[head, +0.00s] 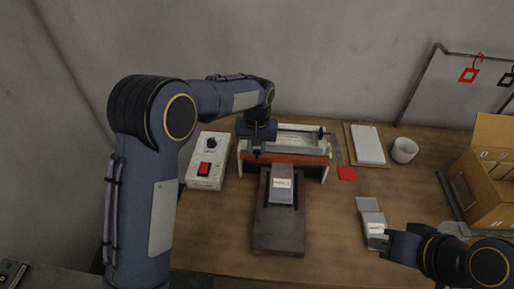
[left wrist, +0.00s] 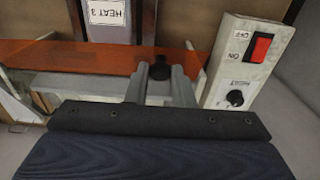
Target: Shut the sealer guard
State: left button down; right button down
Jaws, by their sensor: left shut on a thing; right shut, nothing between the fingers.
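The sealer (head: 290,143) stands at the back middle of the table, a pale frame with a horizontal bar. Its guard (head: 300,160) is a see-through orange panel along the front, which also shows in the left wrist view (left wrist: 80,58). I cannot tell how far the guard is lowered. My left gripper (head: 257,152) is at the guard's left end. In the left wrist view its fingers (left wrist: 160,85) are closed around a small black knob (left wrist: 160,68) at the guard's edge. My right gripper (head: 386,243) is shut and empty at the lower right, beside a grey labelled piece.
A control box (head: 207,162) with a red switch stands left of the sealer. A labelled grey pack (head: 282,185) lies on a dark stand (head: 278,235) in front. The grey labelled piece (head: 371,218), a white cup (head: 404,150) and a cardboard box (head: 485,185) are to the right.

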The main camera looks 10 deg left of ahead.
pick_arm(q)
jog(key=s+f+t+b, duration=0.1)
jog(key=t+b, duration=0.1)
jog(key=b, duration=0.4)
jog(key=f+t+b, duration=0.1)
jog(key=t+b, duration=0.1)
jog(key=b, duration=0.4)
jog(key=s+f+t+b, duration=0.1)
jog(key=t+b, duration=0.1)
jog(key=b, duration=0.4)
jog(key=shift+s+t, duration=0.35)
jog(key=shift+t, duration=0.05)
jog(key=shift+r, duration=0.1)
jog(key=c, duration=1.3)
grip_release()
jog(key=shift+o, duration=0.2)
jog(key=v, duration=0.7)
jog(key=shift+s+r, duration=0.25)
jog(key=shift+r, duration=0.05)
